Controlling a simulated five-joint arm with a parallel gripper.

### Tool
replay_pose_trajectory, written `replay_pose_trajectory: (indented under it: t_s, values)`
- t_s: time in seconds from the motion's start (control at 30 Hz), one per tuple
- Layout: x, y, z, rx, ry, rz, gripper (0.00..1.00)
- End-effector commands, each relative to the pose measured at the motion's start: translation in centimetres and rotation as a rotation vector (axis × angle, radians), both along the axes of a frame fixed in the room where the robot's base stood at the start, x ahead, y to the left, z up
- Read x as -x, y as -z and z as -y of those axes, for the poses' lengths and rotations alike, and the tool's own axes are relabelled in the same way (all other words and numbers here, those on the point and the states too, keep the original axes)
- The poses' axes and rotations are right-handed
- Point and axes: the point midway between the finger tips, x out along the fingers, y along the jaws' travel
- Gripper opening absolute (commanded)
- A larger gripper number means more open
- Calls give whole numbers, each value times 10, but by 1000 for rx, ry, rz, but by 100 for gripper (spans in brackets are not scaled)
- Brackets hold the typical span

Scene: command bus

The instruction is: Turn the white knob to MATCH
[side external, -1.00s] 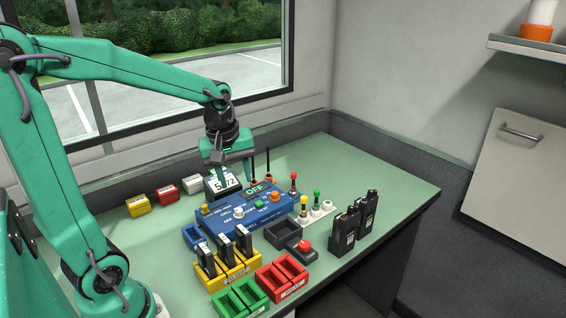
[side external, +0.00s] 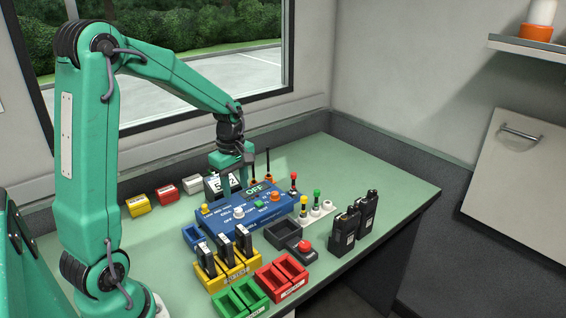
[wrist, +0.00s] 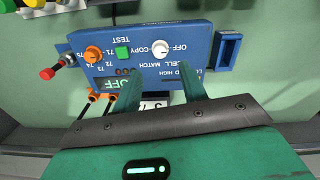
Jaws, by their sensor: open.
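The white knob (side external: 239,212) sits on the near part of the blue panel (side external: 222,225). In the wrist view the white knob (wrist: 160,48) shows upside down beside the labels OFF, COPY, MATCH and CELL; I cannot make out where its pointer stands. The panel's green display (side external: 259,189) reads OFF. My gripper (side external: 235,187) is above the panel's far edge, farther back than the knob. In the wrist view my gripper (wrist: 162,88) is open and empty, its two fingers apart, with the knob beyond the tips and not touched.
An orange knob (wrist: 93,53) and a green button (wrist: 122,53) share the panel. A white number card (side external: 226,181) stands behind it. Toggle levers (side external: 316,200) and black radios (side external: 345,229) stand right; yellow, red and green holders (side external: 241,296) stand in front.

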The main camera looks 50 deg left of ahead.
Motion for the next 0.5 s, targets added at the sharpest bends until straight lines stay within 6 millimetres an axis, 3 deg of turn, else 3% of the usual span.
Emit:
replay_pose_trajectory:
  t_s: [0.5]
  values:
    - [-1,58,0,2,2,-4,42]
